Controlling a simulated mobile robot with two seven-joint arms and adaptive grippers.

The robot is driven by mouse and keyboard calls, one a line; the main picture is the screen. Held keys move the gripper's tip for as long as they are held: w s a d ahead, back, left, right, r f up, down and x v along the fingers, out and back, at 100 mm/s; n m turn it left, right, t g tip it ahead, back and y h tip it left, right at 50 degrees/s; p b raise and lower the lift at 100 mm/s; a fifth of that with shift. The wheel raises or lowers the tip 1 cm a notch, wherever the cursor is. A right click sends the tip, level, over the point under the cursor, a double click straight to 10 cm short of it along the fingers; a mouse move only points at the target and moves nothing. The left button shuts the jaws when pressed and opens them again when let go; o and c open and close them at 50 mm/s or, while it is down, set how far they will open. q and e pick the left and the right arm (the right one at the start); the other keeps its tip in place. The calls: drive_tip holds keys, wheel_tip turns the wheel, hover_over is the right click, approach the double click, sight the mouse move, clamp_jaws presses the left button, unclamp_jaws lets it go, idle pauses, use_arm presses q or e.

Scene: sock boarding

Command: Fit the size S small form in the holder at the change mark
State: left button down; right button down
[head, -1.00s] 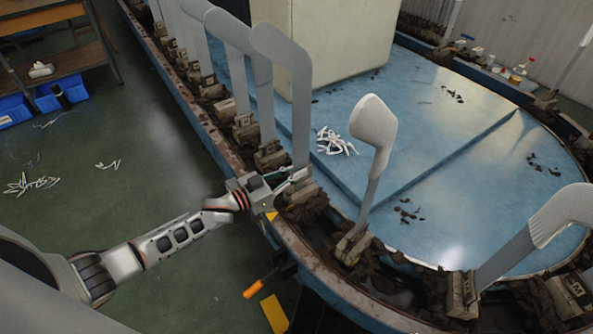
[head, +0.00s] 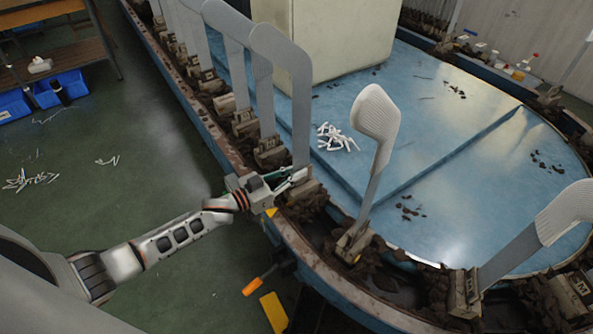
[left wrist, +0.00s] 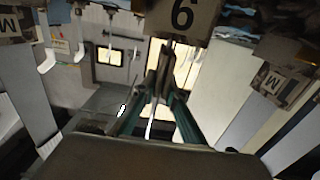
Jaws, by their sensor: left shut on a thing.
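My left gripper (head: 293,179) is at the front of a holder (head: 308,187) on the machine's rim. A tall flat grey form (head: 290,90) stands upright just above this holder. In the left wrist view the green fingers (left wrist: 160,88) close together on a narrow dark part below a holder tag marked 6 or 9 (left wrist: 183,17). I cannot tell whether that part belongs to the form or the holder. I cannot read a size S tag or make out a change mark. My right gripper is not in view.
More bare grey forms (head: 234,60) stand in a row behind. A form with a ribbed pale sock (head: 377,112) and another (head: 565,212) stand to the right. White scraps (head: 335,137) lie on the blue deck (head: 450,190). An orange-handled tool (head: 252,287) is below the rim.

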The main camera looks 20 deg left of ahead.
use_arm(q)
drive_tip(key=shift+f, duration=0.3)
drive_tip(key=shift+f+b, duration=0.15)
drive_tip(key=shift+b, duration=0.15)
drive_tip(key=shift+f, duration=0.25)
drive_tip(key=c, duration=2)
unclamp_jaws()
drive_tip(key=shift+r, duration=0.1)
